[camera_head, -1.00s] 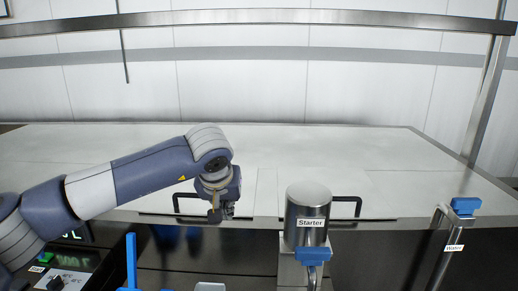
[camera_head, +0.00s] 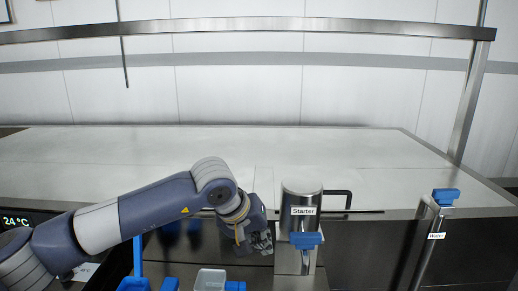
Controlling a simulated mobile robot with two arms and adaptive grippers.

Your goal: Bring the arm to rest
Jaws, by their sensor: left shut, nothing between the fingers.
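My left arm comes in from the left and bends downward at its wrist. My left gripper (camera_head: 262,242) is shut and empty, pointing down in front of the counter's front edge. It is just left of the steel starter dispenser (camera_head: 302,200), which is labelled "Starter" and has a blue handle (camera_head: 306,240). The gap between gripper and dispenser looks small; I cannot tell whether they touch. My right gripper is not in view.
A pale counter lid (camera_head: 330,150) with a black handle (camera_head: 349,194) spans the back. A water tap (camera_head: 430,240) with a blue top stands at right. A clear container (camera_head: 211,281) and blue items sit at the bottom. A temperature display (camera_head: 17,221) is at left.

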